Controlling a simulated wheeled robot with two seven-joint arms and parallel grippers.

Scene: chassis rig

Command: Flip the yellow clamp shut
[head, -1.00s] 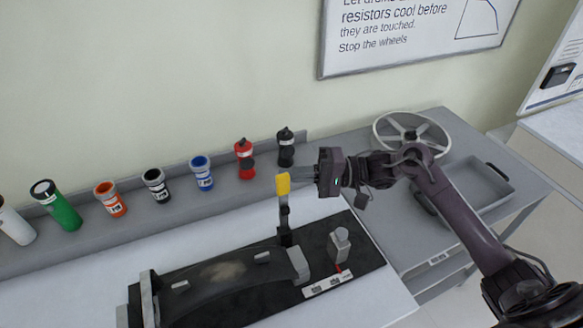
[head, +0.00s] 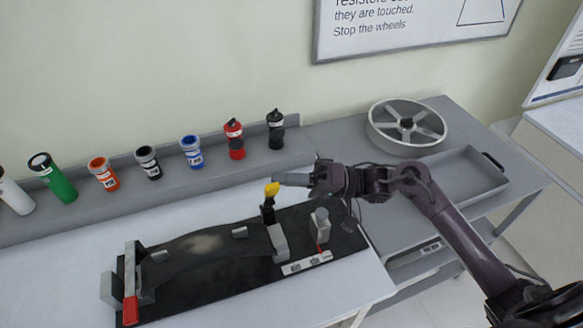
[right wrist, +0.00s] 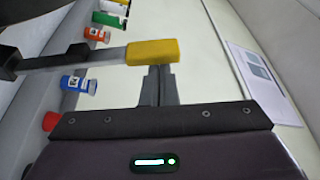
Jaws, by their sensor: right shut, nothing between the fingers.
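The yellow clamp handle (head: 271,189) tops a black lever (head: 268,212) that rises from the black rig base (head: 345,238) near its back edge. The lever looks short and foreshortened, so it leans, apparently toward me. My right gripper (head: 278,179) is shut and empty, with its fingertips at the handle's upper right side. In the right wrist view the yellow handle (right wrist: 152,52) crosses just beyond the tips of the shut fingers (right wrist: 158,70); they touch it or nearly do. My left gripper is out of view.
A dark curved panel (head: 205,250) lies on the rig. A red-ended part (head: 131,309) is at its left end, and a grey post (head: 319,226) stands right of the lever. Bottles and cups line the back ledge. A tray (head: 460,178) and wheel (head: 407,124) are at right.

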